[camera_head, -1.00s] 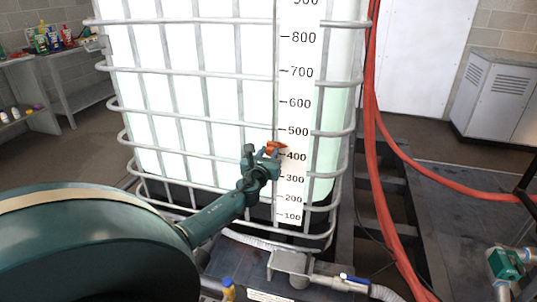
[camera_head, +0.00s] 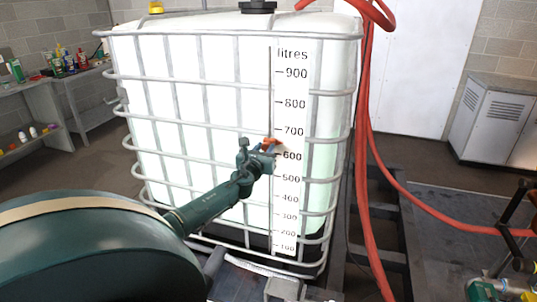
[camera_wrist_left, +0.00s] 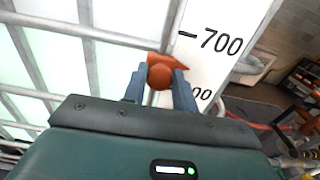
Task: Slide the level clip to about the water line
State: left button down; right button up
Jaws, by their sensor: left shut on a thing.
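The orange level clip (camera_head: 270,144) sits at the left edge of the white litre scale (camera_head: 290,110) on the front of the caged tank (camera_head: 190,85). Its pointer is a little above the 600 mark. My left gripper (camera_head: 265,151) is shut on the clip. The left wrist view shows the clip's round knob (camera_wrist_left: 160,76) between the two blue-grey fingers (camera_wrist_left: 159,90), below the 700 mark. A faint green tint right of the scale seems to begin near the clip's height; the exact water line is hard to tell. My right gripper is out of view.
Metal cage bars (camera_head: 190,122) cross the tank front around my left gripper. A red hose (camera_head: 367,200) hangs down the tank's right side. Shelves with bottles (camera_head: 65,62) stand at the left, and a grey cabinet (camera_head: 495,110) stands at the right.

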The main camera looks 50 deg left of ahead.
pick_arm(q)
jog(key=shift+r, duration=0.3)
jog(key=c, duration=1.1)
grip_release()
jog(key=v, duration=1.3)
jog(key=shift+p, duration=0.4)
